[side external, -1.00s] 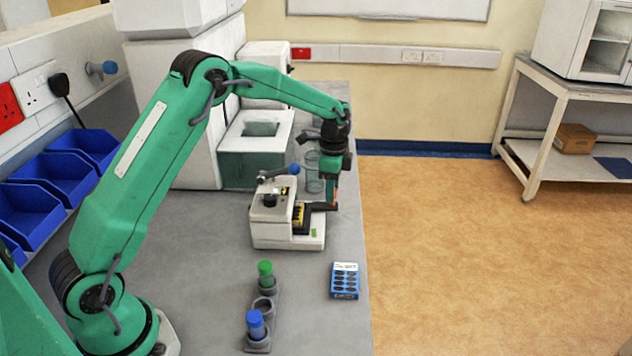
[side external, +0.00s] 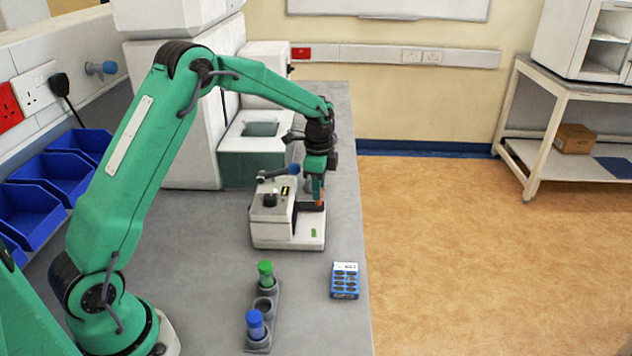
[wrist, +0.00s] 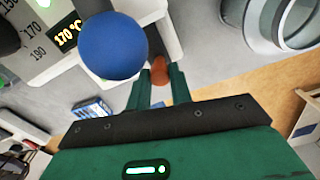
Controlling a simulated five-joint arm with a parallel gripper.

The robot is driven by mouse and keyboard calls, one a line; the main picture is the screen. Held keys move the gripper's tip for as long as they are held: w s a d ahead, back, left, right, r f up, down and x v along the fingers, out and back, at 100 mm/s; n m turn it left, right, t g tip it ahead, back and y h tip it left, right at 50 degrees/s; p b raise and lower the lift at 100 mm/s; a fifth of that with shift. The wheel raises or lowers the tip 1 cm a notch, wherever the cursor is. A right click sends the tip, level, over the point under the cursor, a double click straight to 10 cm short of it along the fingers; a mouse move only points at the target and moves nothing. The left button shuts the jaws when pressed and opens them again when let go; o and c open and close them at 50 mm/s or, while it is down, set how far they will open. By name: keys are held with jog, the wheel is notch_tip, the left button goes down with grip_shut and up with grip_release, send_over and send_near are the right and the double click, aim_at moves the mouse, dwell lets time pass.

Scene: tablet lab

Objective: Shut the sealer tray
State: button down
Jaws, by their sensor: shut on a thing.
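The sealer (side external: 270,222) is a small white bench machine in the middle of the bench. A lever with a blue knob (side external: 294,169) stands over it; the knob also shows large in the wrist view (wrist: 112,45). The tray's dark body is now mostly hidden inside the sealer's right side. My gripper (side external: 319,203) is at that right side, pointing down, shut on the tray's handle. In the wrist view an orange-red piece, apparently the handle (wrist: 158,70), shows between my green fingers. Whether the tray is fully home is hidden.
A rack with a green-capped tube (side external: 265,270) and a blue-capped tube (side external: 255,325) stands in front. A blue box (side external: 345,280) lies near the bench's right edge. A pale green-based box (side external: 255,150) stands behind.

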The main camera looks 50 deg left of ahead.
jog(key=shift+s+a, duration=0.2)
jog(key=shift+a, duration=0.05)
jog(key=c, duration=1.3)
grip_release()
jog(key=shift+o, duration=0.2)
jog(key=shift+w+d+r, duration=0.1)
notch_tip(320, 180, up, 7)
jog(key=shift+r, duration=0.3)
jog(key=shift+r, duration=0.1)
